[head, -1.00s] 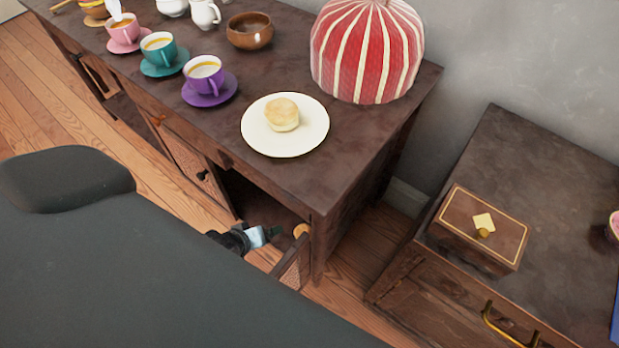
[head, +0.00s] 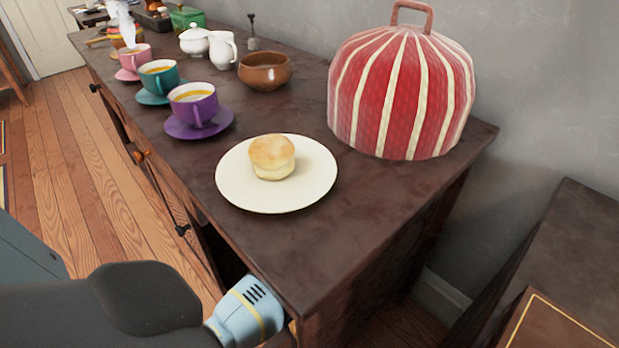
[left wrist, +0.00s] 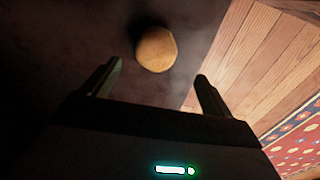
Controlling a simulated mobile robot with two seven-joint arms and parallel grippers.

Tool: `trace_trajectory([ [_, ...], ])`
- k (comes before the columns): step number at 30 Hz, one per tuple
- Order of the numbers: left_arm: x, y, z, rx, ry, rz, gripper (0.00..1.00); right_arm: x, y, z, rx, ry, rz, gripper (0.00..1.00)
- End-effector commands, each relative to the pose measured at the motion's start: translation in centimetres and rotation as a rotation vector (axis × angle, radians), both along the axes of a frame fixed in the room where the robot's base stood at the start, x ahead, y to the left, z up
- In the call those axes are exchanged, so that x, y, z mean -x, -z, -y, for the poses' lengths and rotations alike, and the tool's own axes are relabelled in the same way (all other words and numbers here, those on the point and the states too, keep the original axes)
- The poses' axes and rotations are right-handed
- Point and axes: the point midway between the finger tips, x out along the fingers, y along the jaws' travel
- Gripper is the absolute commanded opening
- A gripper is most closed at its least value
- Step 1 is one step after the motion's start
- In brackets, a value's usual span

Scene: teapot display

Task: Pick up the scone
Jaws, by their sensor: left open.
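The scone (head: 272,157) is round and golden on top. It sits on a white plate (head: 314,188) near the front right corner of the dark sideboard. In the head view my arm comes in from the lower left, below the sideboard's front edge, and its gripper fingers are not visible there. In the left wrist view my left gripper (left wrist: 153,72) is open and empty, its fingers apart. A tan round knob-like thing (left wrist: 156,49) on a dark surface lies just beyond the fingertips. No white plate shows there. My right gripper is not in view.
Purple (head: 193,105), teal (head: 159,77) and pink (head: 135,55) cups on saucers stand left of the plate. A brown bowl (head: 264,72) and a red striped cosy (head: 400,95) stand behind it. A lower cabinet (head: 580,265) is at the right.

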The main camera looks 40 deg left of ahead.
Motion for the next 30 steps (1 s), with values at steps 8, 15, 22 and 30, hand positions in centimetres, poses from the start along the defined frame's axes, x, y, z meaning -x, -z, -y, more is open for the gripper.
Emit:
trace_trajectory([
  [8, -0.1, 0.5, 0.0, 0.001, -0.006, -0.005, 0.86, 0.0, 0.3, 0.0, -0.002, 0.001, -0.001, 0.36],
  [15, -0.1, 2.8, 0.0, 0.001, -0.006, -0.005, 0.86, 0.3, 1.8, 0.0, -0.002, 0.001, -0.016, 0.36],
  [22, -0.2, 3.0, 0.1, 0.000, -0.005, -0.003, 0.86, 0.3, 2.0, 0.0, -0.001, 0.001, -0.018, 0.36],
  [30, -0.6, 5.9, 0.4, 0.001, -0.003, -0.006, 0.86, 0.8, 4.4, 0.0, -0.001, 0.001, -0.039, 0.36],
])
